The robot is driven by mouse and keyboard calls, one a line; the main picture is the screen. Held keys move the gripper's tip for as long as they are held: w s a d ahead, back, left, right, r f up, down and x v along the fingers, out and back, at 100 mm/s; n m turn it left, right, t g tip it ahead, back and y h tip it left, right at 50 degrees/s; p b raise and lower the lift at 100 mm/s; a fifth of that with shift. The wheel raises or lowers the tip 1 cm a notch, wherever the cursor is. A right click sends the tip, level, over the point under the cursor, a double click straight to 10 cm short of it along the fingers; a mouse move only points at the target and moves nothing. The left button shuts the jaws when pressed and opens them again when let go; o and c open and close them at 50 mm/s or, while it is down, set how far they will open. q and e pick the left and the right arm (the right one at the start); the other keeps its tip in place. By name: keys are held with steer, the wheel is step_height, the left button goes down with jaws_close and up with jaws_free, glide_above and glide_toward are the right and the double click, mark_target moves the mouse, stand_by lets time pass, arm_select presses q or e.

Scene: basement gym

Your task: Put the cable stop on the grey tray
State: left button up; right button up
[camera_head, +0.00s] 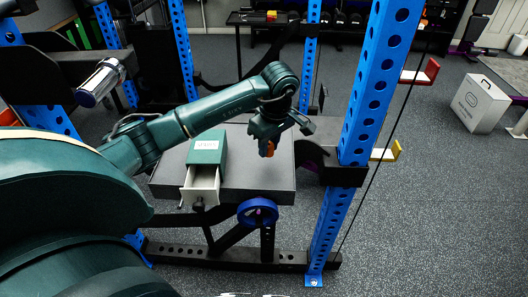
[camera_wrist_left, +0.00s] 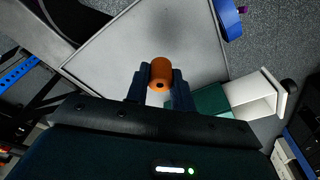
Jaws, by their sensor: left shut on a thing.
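The cable stop, a small orange cylinder with a dark hole in its end, is between the fingers of my left gripper (camera_head: 268,146) in the head view. In the left wrist view the orange cable stop (camera_wrist_left: 161,72) shows clearly between the two fingertips of the left gripper (camera_wrist_left: 160,80), which is shut on it. The grey tray (camera_head: 262,180) is a broad flat grey surface below the gripper; it also fills the upper middle of the left wrist view (camera_wrist_left: 110,62). I cannot tell the exact gap between cable stop and tray. My right gripper is not in view.
A green box (camera_head: 207,147) with a white drawer (camera_head: 201,186) pulled out stands left of the gripper on the grey surface. A blue rack post (camera_head: 375,85) rises to the right. A blue ring (camera_head: 257,212) is at the front edge. The grey surface's right part is clear.

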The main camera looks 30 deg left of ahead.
mark_target(269, 157)
arm_select(q)
step_height(269, 157, down, 4)
steer(key=shift+r, duration=0.1)
steer(key=shift+f, duration=0.25)
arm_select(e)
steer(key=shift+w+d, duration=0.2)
arm_select(q)
steer(key=shift+f, duration=0.1)
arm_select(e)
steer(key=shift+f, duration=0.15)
arm_select(q)
steer(key=shift+f, duration=0.15)
steer(key=o, duration=1)
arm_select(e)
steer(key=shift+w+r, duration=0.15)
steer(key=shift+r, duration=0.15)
